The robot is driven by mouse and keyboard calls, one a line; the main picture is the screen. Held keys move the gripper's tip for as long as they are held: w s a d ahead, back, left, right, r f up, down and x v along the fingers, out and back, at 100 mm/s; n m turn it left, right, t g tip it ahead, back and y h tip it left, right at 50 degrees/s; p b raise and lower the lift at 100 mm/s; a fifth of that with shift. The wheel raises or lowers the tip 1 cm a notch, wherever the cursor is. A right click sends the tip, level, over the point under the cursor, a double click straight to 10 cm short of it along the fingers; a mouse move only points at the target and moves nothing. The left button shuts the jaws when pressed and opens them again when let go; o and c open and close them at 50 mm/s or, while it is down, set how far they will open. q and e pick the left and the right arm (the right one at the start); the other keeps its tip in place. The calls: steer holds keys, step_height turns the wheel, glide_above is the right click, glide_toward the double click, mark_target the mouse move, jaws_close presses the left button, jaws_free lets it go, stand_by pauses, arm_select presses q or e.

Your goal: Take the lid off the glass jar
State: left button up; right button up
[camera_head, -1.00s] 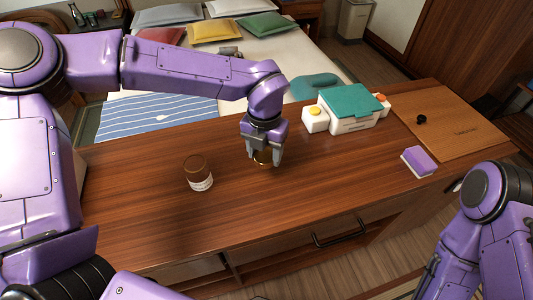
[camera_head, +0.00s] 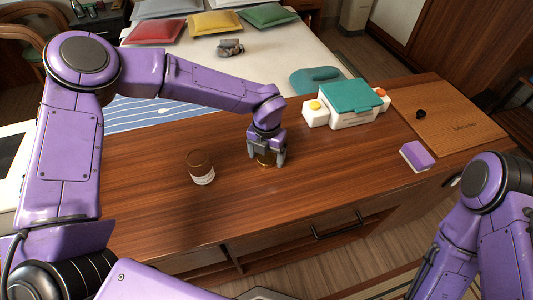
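The glass jar (camera_head: 201,175) stands upright on the wooden counter, left of my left gripper. It has dark brown contents and a white label, and its top looks open. My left gripper (camera_head: 266,159) points down at the counter, to the right of the jar. A round gold-brown lid (camera_head: 265,162) is between its fingers, low over the counter or touching it. The fingers appear closed on the lid's sides, though they partly hide it. My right arm is at the lower right; its gripper is out of view.
A white case with a teal top (camera_head: 350,100) stands at the back of the counter (camera_head: 330,180). A purple sponge (camera_head: 418,155) and a wooden board (camera_head: 450,125) with a small black piece (camera_head: 420,114) lie to the right. The counter around the jar is clear.

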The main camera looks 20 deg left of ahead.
mark_target(266, 157)
arm_select(q)
steer(key=shift+r, duration=0.1)
step_height(266, 157, up, 12)
steer(key=b, duration=0.1)
steer(key=shift+r, duration=0.15)
